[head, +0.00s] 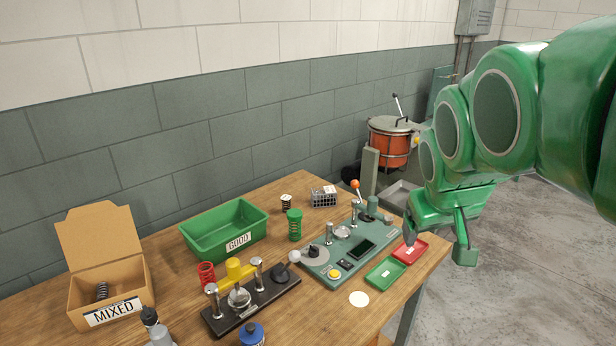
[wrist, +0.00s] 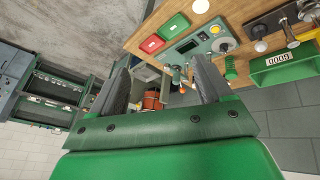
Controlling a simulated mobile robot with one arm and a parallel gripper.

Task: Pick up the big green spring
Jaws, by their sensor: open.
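The big green spring (head: 294,226) stands upright on the wooden table, to the right of the green GOOD bin and behind the green machine. It also shows small in the wrist view (wrist: 231,68), just right of the right finger. My gripper (head: 437,240) is open and empty. It hangs near the table's right end, by the red tray, well to the right of the spring. Its two spread fingers show in the wrist view (wrist: 162,72) with nothing between them.
The green GOOD bin (head: 224,229), a red spring (head: 206,274), a black-based press (head: 250,299), the green machine (head: 350,245), red tray (head: 409,250) and green tray (head: 385,274) crowd the table. A small dark spring (head: 286,202) and grey rack (head: 324,197) stand behind. The MIXED box (head: 110,290) is left.

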